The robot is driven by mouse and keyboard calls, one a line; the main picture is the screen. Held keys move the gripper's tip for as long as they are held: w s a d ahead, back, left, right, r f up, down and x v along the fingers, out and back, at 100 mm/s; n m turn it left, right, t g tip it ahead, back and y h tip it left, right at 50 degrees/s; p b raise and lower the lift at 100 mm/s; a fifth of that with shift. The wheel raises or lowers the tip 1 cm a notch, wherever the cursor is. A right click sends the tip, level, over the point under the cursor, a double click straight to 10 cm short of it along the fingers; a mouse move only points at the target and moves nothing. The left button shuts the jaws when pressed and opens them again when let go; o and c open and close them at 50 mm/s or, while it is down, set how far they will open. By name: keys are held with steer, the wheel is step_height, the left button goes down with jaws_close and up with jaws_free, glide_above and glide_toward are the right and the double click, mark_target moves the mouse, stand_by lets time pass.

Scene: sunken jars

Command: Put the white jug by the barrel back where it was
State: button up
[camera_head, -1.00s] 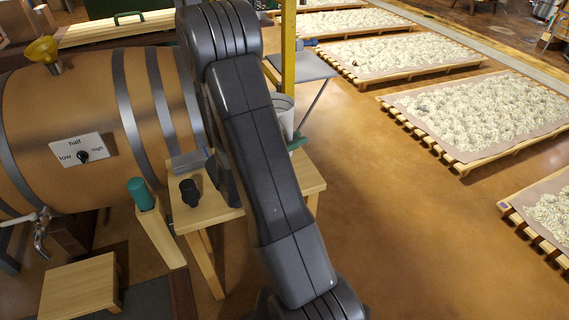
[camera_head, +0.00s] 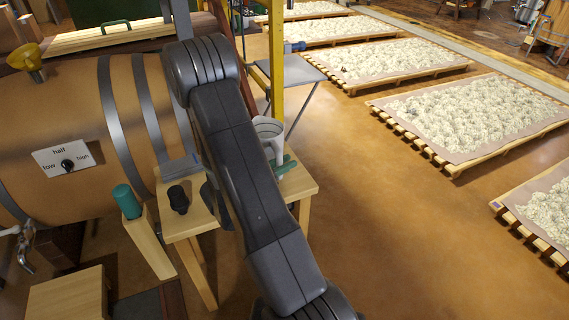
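A white jug (camera_head: 268,128) stands on the small wooden table (camera_head: 298,188), behind my arm. Its open rim shows, and part of its left side is hidden by the arm. My arm crosses the middle of the view from the bottom up to a bend near the barrel's right end. A dark part of the arm shows behind it over the table. My gripper's fingers are hidden, so I cannot see what they hold.
A green item (camera_head: 283,168) lies by the jug. A black knob-like object (camera_head: 178,198) and a green-capped post (camera_head: 127,202) are near the barrel. A yellow funnel (camera_head: 27,60) tops the barrel. A yellow post (camera_head: 276,60) stands behind. The floor at right is open before the pallets (camera_head: 480,115).

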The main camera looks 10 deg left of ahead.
steer(key=o, duration=0.4)
steer(key=shift+c, duration=0.2)
steer(key=shift+r, duration=0.1)
steer(key=shift+a+r, duration=0.1)
steer(key=p+v, duration=0.1)
steer(key=v, duration=1.1)
steer(key=shift+p, duration=0.4)
